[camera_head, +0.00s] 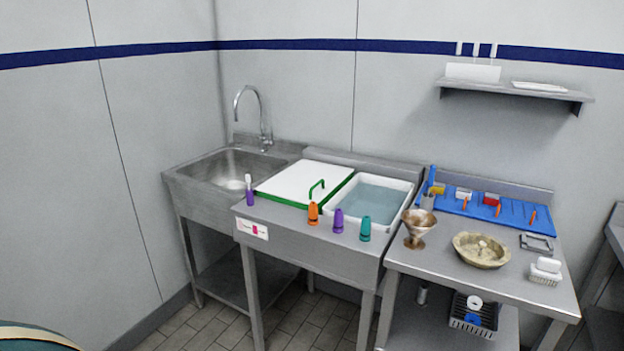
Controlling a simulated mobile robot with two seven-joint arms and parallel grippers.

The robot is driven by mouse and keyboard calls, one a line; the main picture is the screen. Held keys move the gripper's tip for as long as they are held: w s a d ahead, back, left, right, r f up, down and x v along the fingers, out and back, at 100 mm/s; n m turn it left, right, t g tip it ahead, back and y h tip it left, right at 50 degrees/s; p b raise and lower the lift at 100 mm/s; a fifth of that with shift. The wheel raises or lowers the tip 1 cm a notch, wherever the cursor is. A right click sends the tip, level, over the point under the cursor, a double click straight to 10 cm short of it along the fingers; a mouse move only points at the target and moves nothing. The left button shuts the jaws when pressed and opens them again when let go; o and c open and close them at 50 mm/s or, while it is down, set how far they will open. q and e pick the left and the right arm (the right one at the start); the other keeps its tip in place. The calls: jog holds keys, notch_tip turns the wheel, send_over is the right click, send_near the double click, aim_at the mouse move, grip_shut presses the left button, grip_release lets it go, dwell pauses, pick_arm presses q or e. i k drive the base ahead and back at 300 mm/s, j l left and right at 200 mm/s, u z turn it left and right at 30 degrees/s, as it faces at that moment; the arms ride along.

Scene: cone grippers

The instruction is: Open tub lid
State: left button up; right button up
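A white lid (303,181) with green edging lies flat and closed over the left part of the middle steel counter. A green arched handle (317,188) stands up near its front right corner. To its right is an open white tub (333,207) holding bluish water (372,194). What is under the lid is hidden. Neither of my grippers is in view.
Orange (313,213), purple (338,220) and teal (365,228) pieces stand along the counter's front edge. A purple-and-white bottle (249,190) stands left of the lid. A sink (232,164) adjoins at left. The right table (480,277) holds a metal cup, a bowl and a blue mat.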

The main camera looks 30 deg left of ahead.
aim_at(306, 181)
jog(key=i+j+z, duration=0.15)
jog(key=j+z, duration=0.2)
jog(key=j, duration=0.9)
jog(key=j+z, duration=0.4)
jog(key=j, duration=0.85)
